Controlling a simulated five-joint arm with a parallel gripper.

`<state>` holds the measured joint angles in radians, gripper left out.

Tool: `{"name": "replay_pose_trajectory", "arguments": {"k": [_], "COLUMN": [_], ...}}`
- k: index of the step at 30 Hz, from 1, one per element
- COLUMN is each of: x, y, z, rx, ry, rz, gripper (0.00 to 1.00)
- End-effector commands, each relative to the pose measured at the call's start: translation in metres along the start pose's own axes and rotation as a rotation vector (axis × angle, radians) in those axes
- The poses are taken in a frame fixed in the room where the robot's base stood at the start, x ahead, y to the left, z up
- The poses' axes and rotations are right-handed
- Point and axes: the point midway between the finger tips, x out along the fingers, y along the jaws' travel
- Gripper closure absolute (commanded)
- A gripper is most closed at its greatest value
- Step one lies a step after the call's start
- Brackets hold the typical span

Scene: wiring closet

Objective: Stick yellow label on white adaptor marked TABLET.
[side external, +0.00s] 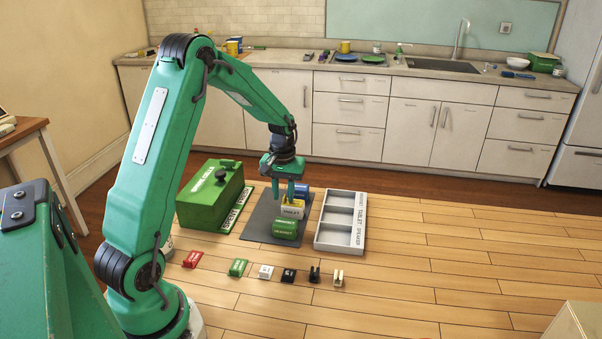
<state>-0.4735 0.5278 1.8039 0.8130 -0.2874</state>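The white adaptor marked TABLET (292,212) sits on the dark mat (256,227), between a blue adaptor (301,188) behind it and a green adaptor marked HEADSET (285,229) in front. A yellow piece, which looks like the yellow label (297,203), shows at the top of the white adaptor. I cannot tell whether it lies flat or is fully stuck. My gripper (283,193) points down just above the white adaptor and the yellow piece. Its two fingers look apart, with a gap between them. The fingertips partly hide the yellow piece.
A grey tray (319,236) with three labelled compartments lies right of the mat. A green box with a black knob (206,203) stands left. Red (193,259), green (238,267), white (266,271) and black (288,275) pieces and two clips line the front. The floor at right is clear.

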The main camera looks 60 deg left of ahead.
Motion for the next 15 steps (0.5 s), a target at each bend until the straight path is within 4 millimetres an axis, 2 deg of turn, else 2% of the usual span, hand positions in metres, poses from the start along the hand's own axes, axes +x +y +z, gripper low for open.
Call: {"name": "replay_pose_trajectory", "arguments": {"k": [15], "x": [-0.062], "y": [-0.001], "z": [-0.001], "rx": [-0.002], "ry": [0.005], "rz": [0.002], "gripper": [0.73]}}
